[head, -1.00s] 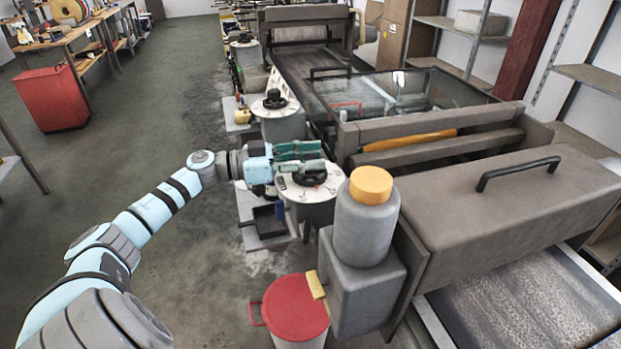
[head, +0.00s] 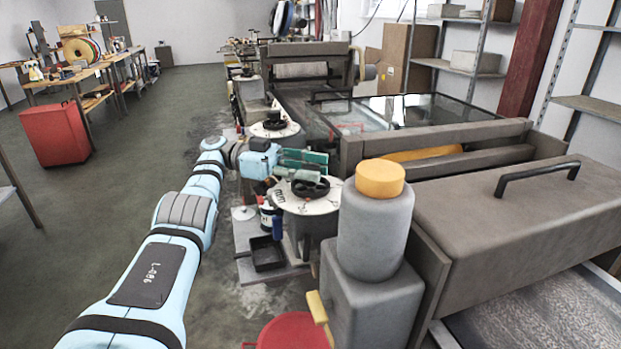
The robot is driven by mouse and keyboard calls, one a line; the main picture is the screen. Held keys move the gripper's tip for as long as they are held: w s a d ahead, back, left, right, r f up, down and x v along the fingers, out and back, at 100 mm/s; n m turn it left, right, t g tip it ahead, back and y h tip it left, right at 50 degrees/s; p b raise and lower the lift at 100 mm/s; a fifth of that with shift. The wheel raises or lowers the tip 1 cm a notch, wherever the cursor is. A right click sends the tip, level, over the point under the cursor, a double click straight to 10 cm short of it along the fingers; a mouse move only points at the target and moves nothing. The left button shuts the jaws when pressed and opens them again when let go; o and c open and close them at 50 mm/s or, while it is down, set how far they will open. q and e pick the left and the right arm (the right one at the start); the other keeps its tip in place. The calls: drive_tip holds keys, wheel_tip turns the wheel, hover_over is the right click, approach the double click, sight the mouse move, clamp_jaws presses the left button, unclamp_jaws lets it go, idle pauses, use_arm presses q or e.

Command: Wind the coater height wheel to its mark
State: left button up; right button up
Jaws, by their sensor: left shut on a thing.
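The coater height wheel is a small black handwheel (head: 311,187) on a round white dial plate (head: 322,206) with dark markings, on the near side of the machine. My left gripper (head: 303,168), with green fingers, reaches in from the left and is shut on the wheel's far-left side. The fingers hide part of the wheel and dial. The mark cannot be made out at this size. My right gripper is not in view.
A grey cylinder with an orange cap (head: 380,180) stands close on the right of the dial. A second black wheel (head: 274,122) sits farther back. A black tray (head: 267,254) and a red-lidded bin (head: 295,332) are below. Open floor lies left.

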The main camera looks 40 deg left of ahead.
use_arm(q)
drive_tip(key=shift+g+b, duration=0.3)
drive_tip(key=shift+b, duration=0.05)
idle(0.5)
drive_tip(key=o, duration=1.1)
drive_tip(key=shift+s+d, duration=0.1)
